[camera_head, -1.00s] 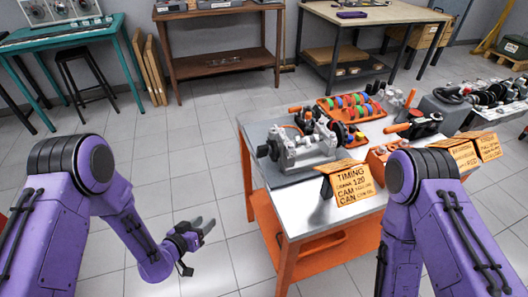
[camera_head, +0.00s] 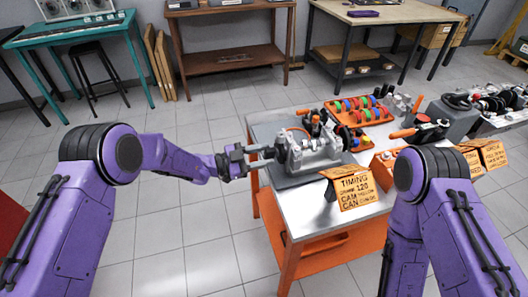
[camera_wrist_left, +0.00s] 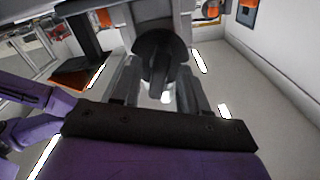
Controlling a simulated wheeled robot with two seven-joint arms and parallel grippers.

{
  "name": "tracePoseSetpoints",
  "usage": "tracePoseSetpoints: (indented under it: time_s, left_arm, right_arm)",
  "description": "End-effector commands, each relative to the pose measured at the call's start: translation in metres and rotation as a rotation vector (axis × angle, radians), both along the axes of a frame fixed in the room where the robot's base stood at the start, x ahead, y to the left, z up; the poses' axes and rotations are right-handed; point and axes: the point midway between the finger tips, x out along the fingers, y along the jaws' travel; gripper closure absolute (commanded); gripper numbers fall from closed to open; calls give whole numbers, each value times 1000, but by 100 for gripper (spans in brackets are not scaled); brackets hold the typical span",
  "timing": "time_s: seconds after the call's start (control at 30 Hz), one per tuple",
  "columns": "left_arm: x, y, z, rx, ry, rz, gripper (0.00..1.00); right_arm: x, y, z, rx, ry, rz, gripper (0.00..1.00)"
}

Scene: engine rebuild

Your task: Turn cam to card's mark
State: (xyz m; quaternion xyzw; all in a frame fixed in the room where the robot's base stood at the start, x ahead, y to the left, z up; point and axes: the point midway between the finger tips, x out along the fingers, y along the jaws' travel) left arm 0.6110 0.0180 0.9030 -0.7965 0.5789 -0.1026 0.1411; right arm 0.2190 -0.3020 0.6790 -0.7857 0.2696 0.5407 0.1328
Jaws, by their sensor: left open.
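The grey engine block (camera_head: 310,152) sits on a dark plate on the metal-topped cart. The orange timing card (camera_head: 354,189) stands in front of it; "TIMING", "120" and "CAM" are readable, the smaller words less surely. My left gripper (camera_head: 262,153) is at the block's left end, level with it. In the left wrist view its two open fingers (camera_wrist_left: 157,90) lie on either side of a dark rounded part (camera_wrist_left: 160,52) with a short stub. I cannot tell whether they touch it, or whether it is the cam. No colour marks are clear there. My right gripper is out of view.
An orange tray (camera_head: 358,112) with coloured rings stands behind the block. An orange-handled tool (camera_head: 404,133) and more orange cards (camera_head: 492,154) are to the right. The floor left of the cart is clear; a brown bench (camera_head: 232,58) stands at the back.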

Motion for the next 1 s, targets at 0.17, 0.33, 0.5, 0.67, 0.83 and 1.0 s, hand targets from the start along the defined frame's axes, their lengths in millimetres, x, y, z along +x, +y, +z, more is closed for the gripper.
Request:
tracePoseSetpoints:
  time_s: [0.17,0.33,0.5,0.67,0.83,1.0]
  left_arm:
    - [2,-6,-1,0,0,0,56]
    - [2,-6,-1,1,0,0,63]
    - [2,-6,-1,1,0,1,100]
    - [2,-6,-1,2,-4,1,100]
    - [2,-6,-3,14,-39,0,100]
    - [2,-6,-5,41,-123,0,100]
  right_arm:
    - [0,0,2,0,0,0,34]
    - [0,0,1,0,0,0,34]
    - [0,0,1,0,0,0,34]
    - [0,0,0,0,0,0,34]
    - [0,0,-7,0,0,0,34]
    - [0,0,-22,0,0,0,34]
